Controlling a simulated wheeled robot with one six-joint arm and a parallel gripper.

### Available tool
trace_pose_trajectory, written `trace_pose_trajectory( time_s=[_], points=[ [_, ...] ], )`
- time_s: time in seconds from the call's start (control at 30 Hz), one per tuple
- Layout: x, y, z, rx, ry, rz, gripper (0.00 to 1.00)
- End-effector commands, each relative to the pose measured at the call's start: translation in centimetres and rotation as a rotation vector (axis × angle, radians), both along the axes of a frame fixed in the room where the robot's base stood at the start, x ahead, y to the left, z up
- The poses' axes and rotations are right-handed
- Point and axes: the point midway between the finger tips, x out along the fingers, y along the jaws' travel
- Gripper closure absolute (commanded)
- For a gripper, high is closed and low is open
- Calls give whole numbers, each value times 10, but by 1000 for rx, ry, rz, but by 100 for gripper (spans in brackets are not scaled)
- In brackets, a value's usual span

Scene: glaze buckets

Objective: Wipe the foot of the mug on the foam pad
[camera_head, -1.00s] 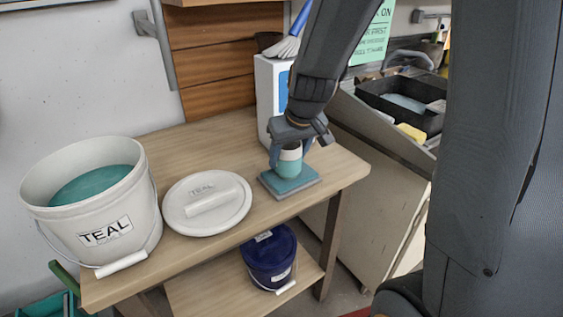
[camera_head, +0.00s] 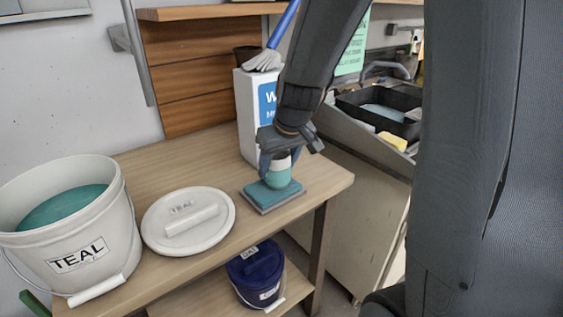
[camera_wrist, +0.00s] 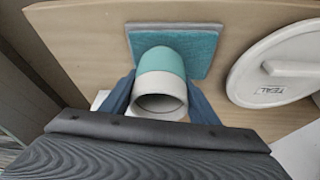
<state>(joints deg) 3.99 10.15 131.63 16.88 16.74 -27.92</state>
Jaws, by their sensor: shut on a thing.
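The mug (camera_head: 279,175) is teal on its lower part and pale grey-white toward its rim. My gripper (camera_head: 279,158) is shut on it from above. In the wrist view the mug (camera_wrist: 161,80) sits between my two blue fingers (camera_wrist: 160,103), its open mouth facing the camera. The foam pad (camera_head: 266,198) is a teal square on a grey base, near the right end of the wooden table. The mug is upright, with its foot at the pad's surface; contact itself is hidden. The pad (camera_wrist: 199,42) also shows beyond the mug in the wrist view.
A white lid marked TEAL (camera_head: 166,238) lies left of the pad. A white bucket of teal glaze (camera_head: 100,225) stands at the table's left end. A white box (camera_head: 246,110) stands behind the pad. A blue bucket (camera_head: 256,275) is on the lower shelf.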

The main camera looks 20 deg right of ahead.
Motion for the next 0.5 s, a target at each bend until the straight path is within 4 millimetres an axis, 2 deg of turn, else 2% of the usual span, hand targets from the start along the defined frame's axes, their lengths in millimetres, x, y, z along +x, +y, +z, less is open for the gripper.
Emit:
trace_pose_trajectory(
  time_s=[0.5],
  points=[
    [-16,37,0,1,11,2,81]
  ],
)
